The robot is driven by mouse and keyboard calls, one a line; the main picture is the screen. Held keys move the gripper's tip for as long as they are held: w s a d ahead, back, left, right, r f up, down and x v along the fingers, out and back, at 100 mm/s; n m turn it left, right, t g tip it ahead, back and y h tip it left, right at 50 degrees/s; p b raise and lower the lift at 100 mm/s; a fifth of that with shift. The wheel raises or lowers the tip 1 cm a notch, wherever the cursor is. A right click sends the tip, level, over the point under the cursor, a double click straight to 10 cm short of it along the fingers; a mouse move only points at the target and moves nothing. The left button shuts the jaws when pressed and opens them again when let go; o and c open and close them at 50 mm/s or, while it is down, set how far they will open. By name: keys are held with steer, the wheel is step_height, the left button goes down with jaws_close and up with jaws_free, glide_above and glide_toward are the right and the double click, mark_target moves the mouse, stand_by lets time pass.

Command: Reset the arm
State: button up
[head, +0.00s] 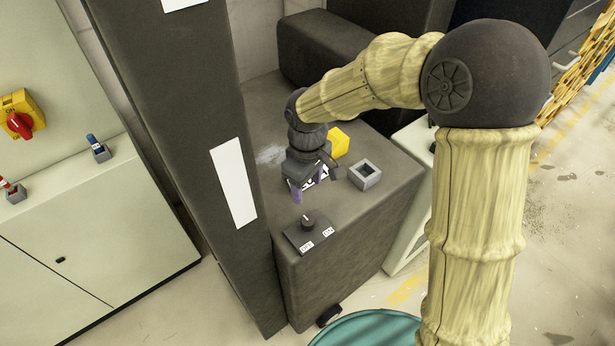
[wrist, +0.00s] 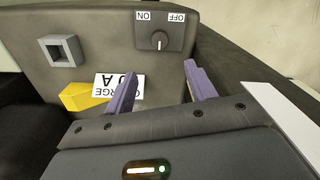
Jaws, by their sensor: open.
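My gripper (head: 308,188) is at the end of my arm, which reaches over a dark grey machine top (head: 270,110) in the head view. In the wrist view my gripper (wrist: 155,88) shows two purple fingers spread apart. Nothing is between them but the machine surface behind, with part of a white label (wrist: 118,84) beside the left finger. The gripper looks empty. In the head view it partly hides the label.
A yellow block (head: 339,141) and a square grey socket (head: 365,174) sit right of my gripper. A rotary ON/OFF switch (head: 308,229) is near the front edge. A dark column (head: 190,120) stands close on the left, beside a pale cabinet with a red-and-yellow switch (head: 20,115).

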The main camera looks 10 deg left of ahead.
step_height(320, 180, up, 3)
steer(key=shift+f, duration=0.15)
stand_by(0.4)
steer(key=s+d+m+t, duration=0.1)
steer(key=d+m, duration=0.3)
steer(key=d, duration=0.4)
steer(key=s+d+f+m, duration=0.1)
steer(key=s+d+m, duration=0.2)
steer(key=d, duration=0.6)
steer(key=s+d+m+t, duration=0.1)
steer(key=s+d+m, duration=0.2)
steer(key=d+m, duration=0.3)
steer(key=d, duration=0.2)
steer(key=shift+d+f+t, duration=0.3)
steer(key=shift+d+f, duration=0.1)
steer(key=shift+s, duration=0.1)
steer(key=shift+d, duration=0.1)
